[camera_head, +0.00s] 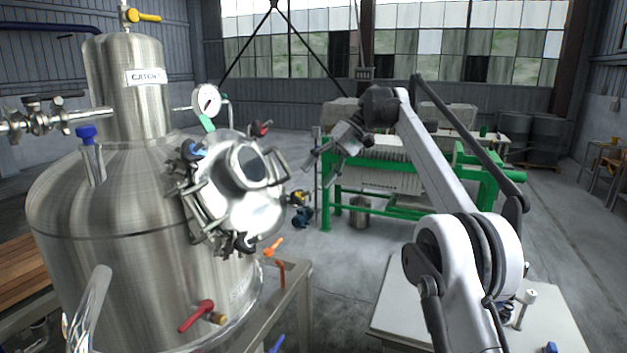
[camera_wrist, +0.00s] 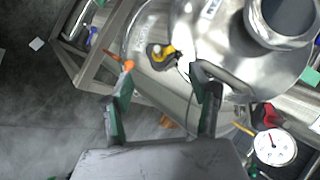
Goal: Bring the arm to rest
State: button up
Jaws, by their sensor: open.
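My arm (camera_head: 440,165) reaches up and forward from the lower right in the head view, then bends down at its far end. My gripper (camera_head: 311,165) hangs in the air to the right of the steel tank's round hatch (camera_head: 240,185), apart from it. In the wrist view my gripper (camera_wrist: 160,75) has its two fingers spread, with nothing held between them. The steel tank (camera_wrist: 150,30) shows beyond the fingertips.
The large steel tank (camera_head: 110,230) fills the left, with a pressure gauge (camera_head: 207,100), clamps and a red-handled valve (camera_head: 197,315). A green-framed press (camera_head: 400,205) stands behind my arm. A white table (camera_head: 400,315) is at lower right. Grey floor (camera_head: 345,265) between is open.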

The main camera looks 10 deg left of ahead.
jog(key=shift+d+r, duration=0.15)
jog(key=shift+d, duration=0.05)
dwell(0.3)
jog(key=s+d+f+m+t+h+b, duration=0.3)
jog(key=s+d+m+t+b, duration=0.4)
jog(key=s+d, duration=1)
jog(key=s+d+f+t+h+b, duration=0.1)
jog(key=s+d+f+b, duration=0.2)
jog(key=s+d+f, duration=0.2)
jog(key=s+d+f+t+h+b, duration=0.1)
jog(key=s+d+f, duration=0.4)
jog(key=s+f, duration=0.7)
jog(key=s+d+f+m+t+h+b, duration=0.1)
jog(key=s+d+f+b, duration=0.3)
jog(key=s+f, duration=0.5)
notch_tip(320, 180, down, 2)
jog(key=shift+d+f+t+h+b, duration=0.1)
jog(key=shift+d+t+h+b, duration=0.2)
jog(key=shift+d+t+h, duration=0.5)
jog(key=shift+d, duration=0.2)
